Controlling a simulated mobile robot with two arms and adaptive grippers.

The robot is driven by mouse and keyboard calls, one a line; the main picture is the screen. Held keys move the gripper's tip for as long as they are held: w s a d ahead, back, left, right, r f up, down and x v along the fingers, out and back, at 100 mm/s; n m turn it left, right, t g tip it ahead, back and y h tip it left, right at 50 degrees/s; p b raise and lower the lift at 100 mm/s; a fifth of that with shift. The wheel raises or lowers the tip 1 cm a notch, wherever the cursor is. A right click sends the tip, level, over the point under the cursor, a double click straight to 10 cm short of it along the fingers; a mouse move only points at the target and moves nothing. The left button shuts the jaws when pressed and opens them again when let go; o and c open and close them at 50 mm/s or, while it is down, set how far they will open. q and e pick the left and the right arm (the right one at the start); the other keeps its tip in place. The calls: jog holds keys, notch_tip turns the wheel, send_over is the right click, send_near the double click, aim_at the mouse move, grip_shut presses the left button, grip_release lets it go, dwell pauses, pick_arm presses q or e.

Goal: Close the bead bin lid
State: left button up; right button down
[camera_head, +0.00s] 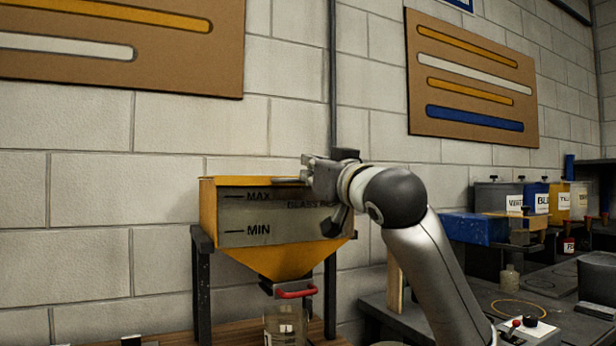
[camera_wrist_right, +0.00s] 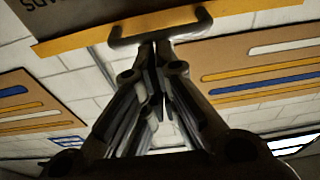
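The bead bin (camera_head: 207,212) is a yellow hopper with a grey front panel marked MAX and MIN, standing on a dark frame in the head view. Its top looks level, with the lid seemingly lying flat; any remaining gap is too small to tell. My right gripper (camera_head: 307,170) is at the bin's top right front edge. In the right wrist view, a dark bar handle (camera_wrist_right: 165,28) crosses the yellow edge (camera_wrist_right: 72,43). The right gripper's fingertips (camera_wrist_right: 155,48) are together right at this handle; I cannot tell whether they touch it. My left gripper is out of view.
A red-handled valve (camera_head: 296,293) and a clear jar (camera_head: 284,325) are under the hopper. A bench (camera_head: 545,300) with labelled bins (camera_head: 495,197) and a blue box (camera_head: 474,229) stands at the right. A block wall is behind.

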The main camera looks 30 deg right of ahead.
jog(key=shift+w+d+f, duration=0.1)
jog(key=shift+w+f, duration=0.05)
jog(key=shift+f, duration=0.5)
jog(key=shift+r, duration=0.15)
